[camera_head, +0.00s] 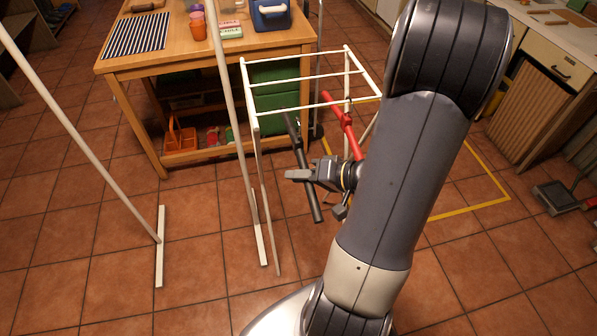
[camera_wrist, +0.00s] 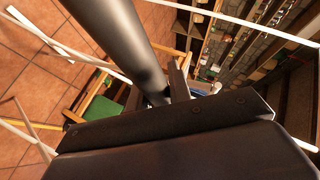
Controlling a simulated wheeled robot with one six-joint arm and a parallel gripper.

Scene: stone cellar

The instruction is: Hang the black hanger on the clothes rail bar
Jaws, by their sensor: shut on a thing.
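The black hanger (camera_head: 295,137) shows as a dark, slanted bar in the head view, with its lower end near the floor tiles in the picture. My gripper (camera_head: 300,175) is shut on it around the middle. In the wrist view the hanger (camera_wrist: 128,45) is a thick dark rod crossing the upper middle, and my gripper (camera_wrist: 178,82) is partly hidden behind it. The clothes rail is white; its left post (camera_head: 80,120) and right post (camera_head: 228,90) rise out of the head view, so its top bar is not seen there. The hanger is right of the right post, apart from the bar.
A white rack (camera_head: 300,80) stands behind my gripper, with a red hanger (camera_head: 340,122) at it. A wooden table (camera_head: 130,65) with boxes and cups is behind. The rail's feet (camera_head: 160,245) stand on the tiles. Open floor (camera_head: 90,200) lies between the posts.

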